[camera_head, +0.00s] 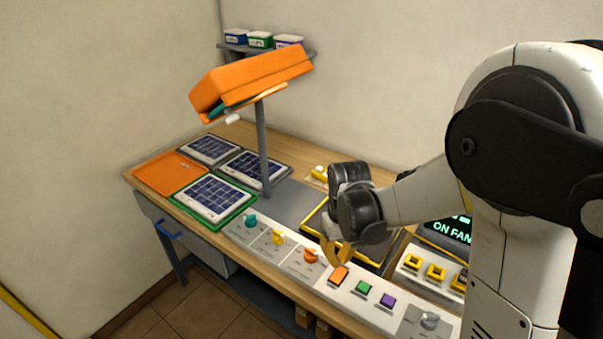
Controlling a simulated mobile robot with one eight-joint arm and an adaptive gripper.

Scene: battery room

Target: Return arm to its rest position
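My arm comes in from the right side of the view, with its large white and black joints close to the camera. Its black wrist hangs over the right half of the workbench. My gripper (338,262) points down above the bench front, just behind the orange button (338,275). Only a small yellowish part of it shows below the wrist. Whether its fingers are open or shut is not clear, and nothing can be seen held in it. The wrist partly hides a yellow-edged dark panel (318,222).
Knobs, an orange button, a green button (363,287) and a purple button (387,300) line the bench front. An orange lamp-like head (252,78) stands on a grey post (263,150). Solar panels (213,198) lie at left. A lit display (452,230) sits behind my arm.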

